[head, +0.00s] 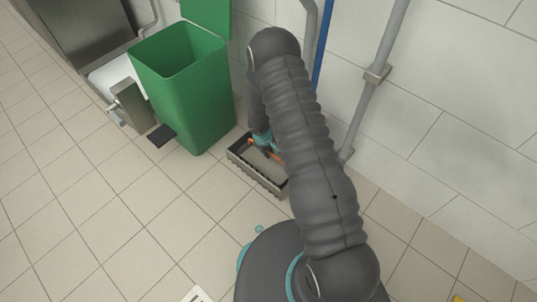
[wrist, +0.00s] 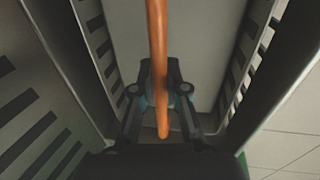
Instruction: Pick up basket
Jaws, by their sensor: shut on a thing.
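The basket (head: 239,156) is a grey, slotted, rectangular container on or just above the floor beside the green bin. Its slotted side walls also show in the wrist view (wrist: 99,40). An orange-brown handle (wrist: 157,60) runs across it. My gripper (wrist: 160,98) is over the inside of the basket, with its fingers closed around the handle. In the head view my arm hides most of the gripper and the basket's right part. I cannot tell whether the basket touches the floor.
A green bin (head: 187,105) with its lid up stands just left of the basket, with a dark pedal (head: 162,135) at its front. A tiled wall (head: 450,120) with a grey pipe (head: 370,100) is close on the right. The tiled floor (head: 80,210) at left is clear.

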